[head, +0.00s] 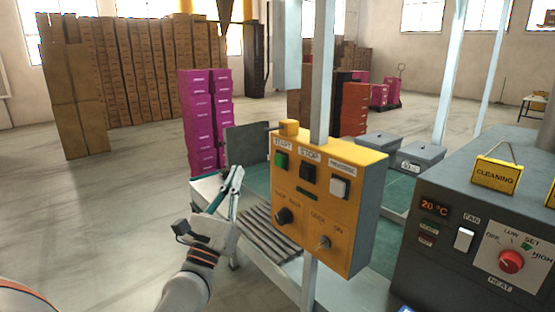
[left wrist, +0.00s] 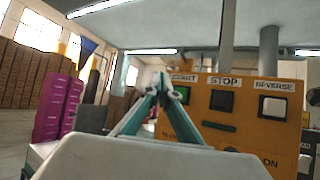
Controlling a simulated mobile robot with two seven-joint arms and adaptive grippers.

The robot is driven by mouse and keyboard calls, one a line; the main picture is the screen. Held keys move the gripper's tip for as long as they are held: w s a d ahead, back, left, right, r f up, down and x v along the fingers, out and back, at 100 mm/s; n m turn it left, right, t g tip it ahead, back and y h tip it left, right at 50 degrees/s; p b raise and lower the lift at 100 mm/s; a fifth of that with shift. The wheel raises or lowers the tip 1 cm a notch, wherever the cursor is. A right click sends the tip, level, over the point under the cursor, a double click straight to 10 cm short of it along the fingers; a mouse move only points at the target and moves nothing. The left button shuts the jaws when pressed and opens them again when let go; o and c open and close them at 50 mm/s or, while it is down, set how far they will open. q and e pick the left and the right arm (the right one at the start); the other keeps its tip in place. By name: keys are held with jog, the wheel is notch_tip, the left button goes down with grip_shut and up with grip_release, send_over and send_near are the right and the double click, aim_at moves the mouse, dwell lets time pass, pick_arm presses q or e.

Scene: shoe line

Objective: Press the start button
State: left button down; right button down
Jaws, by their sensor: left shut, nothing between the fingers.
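The green start button (head: 281,160) is at the upper left of a yellow control box (head: 345,238), under a START label. It also shows in the left wrist view (left wrist: 182,94), just right of my fingertips. A black stop button (head: 307,173) and a white reverse button (head: 340,188) sit to its right. My left gripper (head: 236,172) is shut and empty, left of the box and slightly below the green button, with its tips pointing up. In the head view a gap shows between the tips and the box. My right gripper is in neither view.
A grey machine (head: 440,255) with a red knob (head: 511,261) stands to the right. A roller conveyor (head: 268,232) runs behind the box. Magenta boxes (head: 205,120) are stacked behind my gripper. Open floor lies to the left.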

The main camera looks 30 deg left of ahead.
aim_at(280, 161)
pick_arm(q)
jog(key=shift+w, duration=0.1)
dwell(0.3)
jog(key=w+d, duration=0.3)
jog(key=w, duration=0.5)
jog(key=shift+d+b, duration=0.15)
jog(key=shift+b, duration=0.2)
jog(key=shift+w+d, duration=0.1)
dwell(1.2)
jog(key=shift+w, duration=0.3)
